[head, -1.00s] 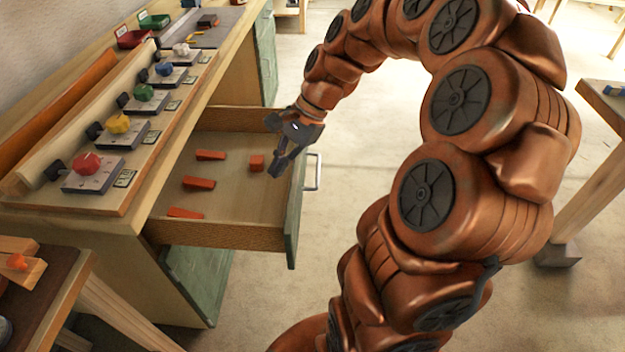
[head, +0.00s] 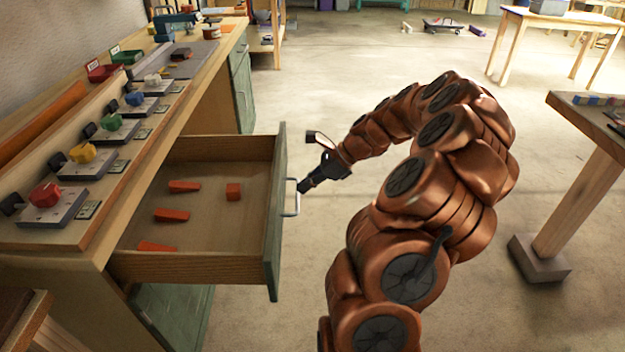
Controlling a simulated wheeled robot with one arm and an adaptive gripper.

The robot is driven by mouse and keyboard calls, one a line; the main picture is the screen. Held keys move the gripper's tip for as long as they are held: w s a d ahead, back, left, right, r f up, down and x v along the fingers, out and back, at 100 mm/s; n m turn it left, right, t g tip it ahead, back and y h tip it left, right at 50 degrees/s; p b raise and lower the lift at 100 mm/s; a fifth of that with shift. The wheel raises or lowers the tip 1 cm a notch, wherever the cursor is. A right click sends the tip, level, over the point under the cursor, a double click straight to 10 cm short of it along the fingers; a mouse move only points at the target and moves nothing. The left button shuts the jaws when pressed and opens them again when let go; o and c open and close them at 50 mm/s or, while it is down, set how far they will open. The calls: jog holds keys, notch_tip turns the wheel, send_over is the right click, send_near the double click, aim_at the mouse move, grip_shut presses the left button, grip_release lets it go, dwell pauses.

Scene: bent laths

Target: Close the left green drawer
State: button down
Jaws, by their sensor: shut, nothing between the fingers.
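The left green drawer (head: 276,225) is pulled out of the workbench, with its green front facing right. Several orange-red blocks (head: 172,214) lie on its wooden floor. A metal handle (head: 291,198) sits on the outer face of the front. My gripper (head: 304,187) is shut and empty, just outside the drawer front beside the handle. Its tip is at or very near the handle; I cannot tell whether they touch.
The workbench top holds a row of coloured knobs on plates, including a red knob (head: 45,194), and a red tray (head: 104,72). Another green drawer front (head: 241,75) is farther back. A table (head: 590,140) stands at right.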

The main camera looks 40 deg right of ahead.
jog(key=x, duration=0.5)
jog(key=shift+a+f, duration=0.1)
jog(key=shift+w, duration=0.1)
